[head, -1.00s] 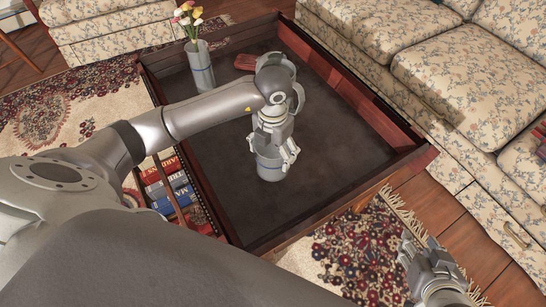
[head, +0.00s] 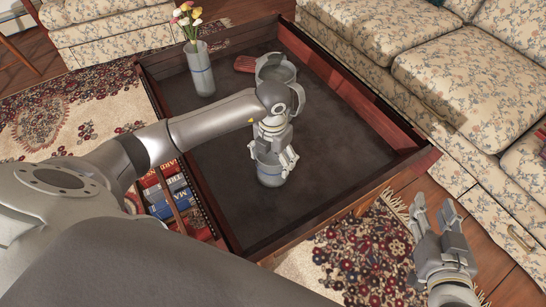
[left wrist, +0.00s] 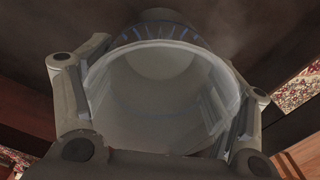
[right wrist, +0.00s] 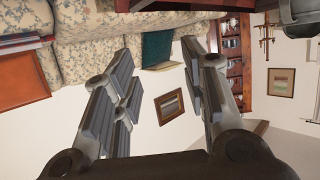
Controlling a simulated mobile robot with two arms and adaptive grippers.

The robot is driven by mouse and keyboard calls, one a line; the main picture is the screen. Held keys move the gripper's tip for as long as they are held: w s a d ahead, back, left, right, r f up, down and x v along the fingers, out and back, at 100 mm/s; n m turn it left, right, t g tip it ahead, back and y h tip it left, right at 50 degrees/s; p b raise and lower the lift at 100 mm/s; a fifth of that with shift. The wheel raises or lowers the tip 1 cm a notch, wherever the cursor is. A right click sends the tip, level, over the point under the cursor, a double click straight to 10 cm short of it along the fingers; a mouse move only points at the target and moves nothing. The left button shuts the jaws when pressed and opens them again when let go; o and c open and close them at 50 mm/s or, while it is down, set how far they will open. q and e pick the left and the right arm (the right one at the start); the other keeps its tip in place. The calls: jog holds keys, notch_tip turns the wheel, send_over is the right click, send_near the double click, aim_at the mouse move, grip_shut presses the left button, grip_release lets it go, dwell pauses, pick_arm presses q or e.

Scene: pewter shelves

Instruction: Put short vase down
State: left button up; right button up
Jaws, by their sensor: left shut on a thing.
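The short vase (head: 271,177) is a grey cylinder with a blue band, upright at the dark tray-like top of the coffee table (head: 215,168). My left gripper (head: 272,153) is shut on it from above, a finger on each side of its rim. The left wrist view looks into the vase's open mouth (left wrist: 160,95) between the fingers. I cannot tell whether its base touches the surface. My right gripper (head: 437,222) is open and empty, outside the table at the lower right; its spread fingers also show in the right wrist view (right wrist: 160,85).
A tall vase with flowers (head: 200,70) stands at the table's far left corner. A grey pitcher-like vessel (head: 276,68) and a red object (head: 244,64) lie beyond my gripper. Raised wooden rims surround the tabletop. A floral sofa (head: 440,70) stands at the right.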

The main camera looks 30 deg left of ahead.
jog(key=shift+w+r, duration=0.1)
pick_arm(q)
jog(key=o, duration=1.7)
jog(key=shift+c, duration=0.2)
jog(key=shift+f, duration=0.1)
pick_arm(e)
jog(key=shift+a+r, duration=0.1)
jog(key=shift+r, duration=0.1)
jog(key=shift+f, duration=0.1)
